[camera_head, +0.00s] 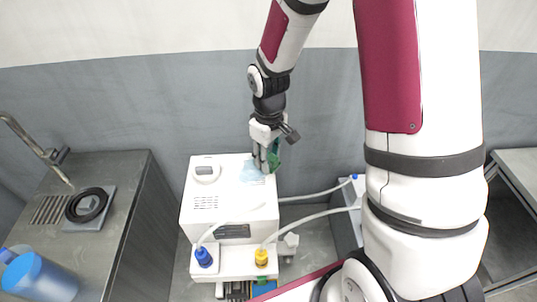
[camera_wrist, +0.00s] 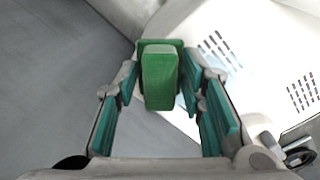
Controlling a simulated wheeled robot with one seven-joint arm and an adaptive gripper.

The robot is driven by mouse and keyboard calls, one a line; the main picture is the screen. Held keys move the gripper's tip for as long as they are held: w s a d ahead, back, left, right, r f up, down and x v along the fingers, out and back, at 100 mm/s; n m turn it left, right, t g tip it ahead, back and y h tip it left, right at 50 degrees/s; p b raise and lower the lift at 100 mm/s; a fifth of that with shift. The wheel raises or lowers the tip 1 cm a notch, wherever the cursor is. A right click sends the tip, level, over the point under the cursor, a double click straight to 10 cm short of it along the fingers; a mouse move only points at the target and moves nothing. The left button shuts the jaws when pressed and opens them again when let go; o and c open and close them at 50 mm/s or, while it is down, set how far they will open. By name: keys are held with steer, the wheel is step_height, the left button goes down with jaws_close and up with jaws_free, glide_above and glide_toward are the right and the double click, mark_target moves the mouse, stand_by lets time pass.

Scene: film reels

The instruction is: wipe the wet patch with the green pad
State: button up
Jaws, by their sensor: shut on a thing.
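The green pad (camera_wrist: 160,80) is a block with a wider flange at its far end. My gripper (camera_wrist: 158,92) is shut on it, with a finger at each side. In the head view my gripper (camera_head: 266,160) is over the back right part of the white machine's top, and the pad (camera_head: 274,158) shows partly behind the fingers. The wet patch (camera_head: 251,171) is a pale blue area on the machine's top, just left of and below my gripper. I cannot tell whether the pad touches the surface.
The white machine (camera_head: 215,215) has a round feature on top, vents, and blue (camera_head: 203,257) and yellow (camera_head: 261,257) caps with hoses in front. A metal counter (camera_head: 125,180) with a black ring (camera_head: 87,205) and blue jug (camera_head: 38,277) stands left. A grey wall is close behind.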

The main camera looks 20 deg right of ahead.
mark_target(258, 171)
steer(key=shift+f, duration=0.25)
steer(key=shift+a, duration=0.1)
steer(key=shift+w+a+r+b, duration=0.15)
steer(key=shift+w+a, duration=0.1)
steer(key=shift+a, duration=0.5)
steer(key=shift+w+a+b, duration=0.15)
steer(key=shift+w+a, duration=0.1)
steer(key=shift+a, duration=0.5)
steer(key=shift+w+a+b, duration=0.2)
steer(key=shift+w+a, duration=0.1)
steer(key=shift+a, duration=0.6)
steer(key=shift+w+a+b, duration=0.15)
steer(key=shift+w+a, duration=0.15)
steer(key=shift+a, duration=0.65)
steer(key=shift+w+a+b, duration=0.2)
steer(key=shift+w+a, duration=0.1)
steer(key=shift+a, duration=1.1)
steer(key=shift+s+a+p, duration=0.3)
steer(key=shift+s+p, duration=0.1)
steer(key=shift+s, duration=0.3)
steer(key=shift+s+d+f+p, duration=0.1)
steer(key=shift+s+d+p, duration=0.25)
steer(key=shift+d, duration=0.8)
steer(key=shift+s+d+f+p, duration=0.1)
steer(key=shift+s+d+p, duration=0.2)
steer(key=shift+d, duration=0.85)
steer(key=shift+s+d+p, duration=0.25)
steer(key=shift+s+d, duration=0.15)
steer(key=shift+d, duration=0.75)
